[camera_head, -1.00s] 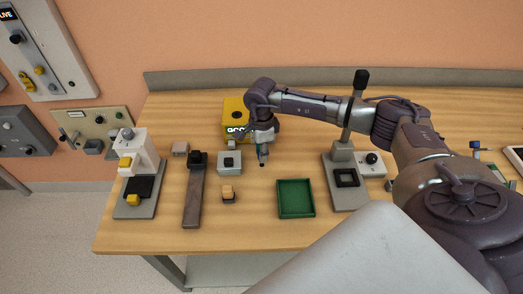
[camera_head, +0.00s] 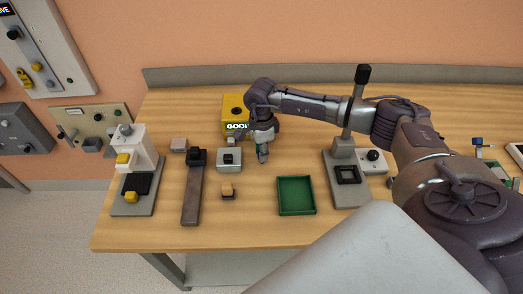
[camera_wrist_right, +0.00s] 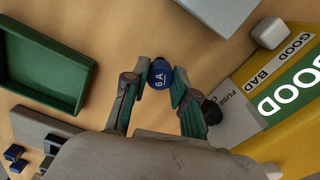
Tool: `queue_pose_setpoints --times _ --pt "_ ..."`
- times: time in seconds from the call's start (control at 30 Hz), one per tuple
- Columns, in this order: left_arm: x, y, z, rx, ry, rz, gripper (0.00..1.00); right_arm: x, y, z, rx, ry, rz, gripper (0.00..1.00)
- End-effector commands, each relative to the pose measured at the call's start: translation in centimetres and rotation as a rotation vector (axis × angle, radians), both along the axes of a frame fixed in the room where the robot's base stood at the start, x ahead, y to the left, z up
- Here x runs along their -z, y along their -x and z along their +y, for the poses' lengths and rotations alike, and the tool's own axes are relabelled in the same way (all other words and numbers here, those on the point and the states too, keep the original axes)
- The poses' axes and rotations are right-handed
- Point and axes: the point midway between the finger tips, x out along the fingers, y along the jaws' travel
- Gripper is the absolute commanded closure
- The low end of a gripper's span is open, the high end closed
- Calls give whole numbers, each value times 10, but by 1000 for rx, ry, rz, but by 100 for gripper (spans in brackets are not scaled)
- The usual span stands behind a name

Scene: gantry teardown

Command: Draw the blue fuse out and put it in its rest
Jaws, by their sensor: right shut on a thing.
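In the head view my right gripper (camera_head: 263,155) points down over the bench, just in front of the yellow tester (camera_head: 236,110). There the fuse is too small or hidden to make out. The tester's display reads GOOD, and its side (camera_wrist_right: 285,85) shows close by in the wrist view. I cannot tell which fixture is the fuse's rest. My left gripper is not in view.
A green tray (camera_head: 296,210) lies right of the gripper, with a grey press-like stand (camera_head: 345,195) beyond it. A grey block with a black top (camera_head: 229,168) and a dark lever fixture (camera_head: 192,200) stand left. Bare wood lies between the gripper and tray.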

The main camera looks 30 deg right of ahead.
Motion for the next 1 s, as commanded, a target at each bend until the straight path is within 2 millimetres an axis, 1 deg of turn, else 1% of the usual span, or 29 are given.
queue_pose_setpoints --times 0.37,0.73,0.77,0.9,0.93,1.0 --pt "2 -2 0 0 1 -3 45 1 0 0 0 0 -1 100" --pt "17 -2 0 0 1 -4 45 19 -1 0 1 0 -3 100" --pt "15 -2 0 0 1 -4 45 16 -1 0 1 0 -3 70" --pt "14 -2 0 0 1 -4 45 16 -1 0 0 0 -3 47" --pt "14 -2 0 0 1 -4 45 16 -1 0 0 0 -3 44" --pt "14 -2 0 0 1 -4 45 16 -1 0 0 0 -2 44"
